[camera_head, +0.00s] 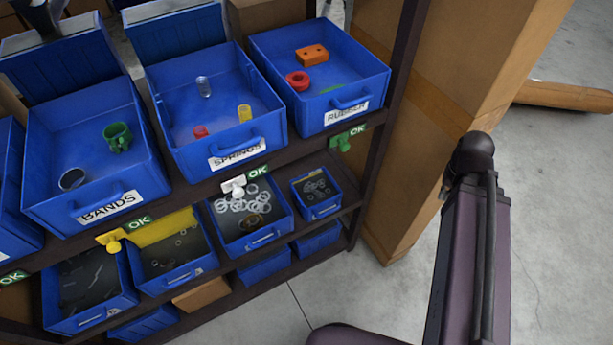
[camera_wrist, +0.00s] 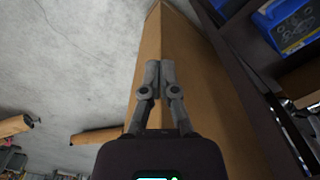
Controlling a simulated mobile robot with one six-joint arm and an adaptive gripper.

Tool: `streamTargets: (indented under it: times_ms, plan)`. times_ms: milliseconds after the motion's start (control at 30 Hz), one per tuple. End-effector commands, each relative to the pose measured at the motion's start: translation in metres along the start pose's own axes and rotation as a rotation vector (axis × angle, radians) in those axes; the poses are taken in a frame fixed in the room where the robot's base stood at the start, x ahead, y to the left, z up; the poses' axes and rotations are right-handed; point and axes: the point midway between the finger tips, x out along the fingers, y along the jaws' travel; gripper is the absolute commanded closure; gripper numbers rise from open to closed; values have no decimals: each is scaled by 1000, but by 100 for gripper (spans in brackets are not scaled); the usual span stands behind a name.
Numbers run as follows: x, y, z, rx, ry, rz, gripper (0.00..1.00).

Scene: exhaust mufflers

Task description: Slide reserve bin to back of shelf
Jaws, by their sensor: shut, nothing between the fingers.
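No bin in view is legibly marked as reserve, so I cannot tell which one it is. On the upper shelf (camera_head: 285,157) stand blue bins labelled BANDS (camera_head: 60,200), SPRINGS (camera_head: 185,160) and RUBBER (camera_head: 365,85). Two more blue bins (camera_head: 55,62) (camera_head: 172,28) stand behind the first two. My gripper (camera_wrist: 160,66) is shut and empty in the wrist view, in front of a tall cardboard box (camera_wrist: 190,50) and left of the shelf. It does not show in the head view, where only my arm appears at right.
Smaller blue bins of rings and parts, including a washer bin (camera_head: 245,218) and a small end bin (camera_head: 317,193), fill the lower shelf. A dark shelf post (camera_head: 392,110) stands beside the cardboard box (camera_head: 465,65). Bare concrete floor (camera_head: 550,200) lies at right.

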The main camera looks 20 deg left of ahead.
Motion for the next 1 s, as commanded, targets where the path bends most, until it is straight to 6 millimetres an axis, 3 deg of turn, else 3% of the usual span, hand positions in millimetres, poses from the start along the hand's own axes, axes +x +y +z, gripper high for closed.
streamTargets:
  times_ms: [567, 767, 1000]
  plan:
    - [3, -2, -1, -5, 0, 0, 100]
    - [21, -13, -9, -37, 0, 0, 100]
    - [64, -47, -27, -118, 0, 0, 100]
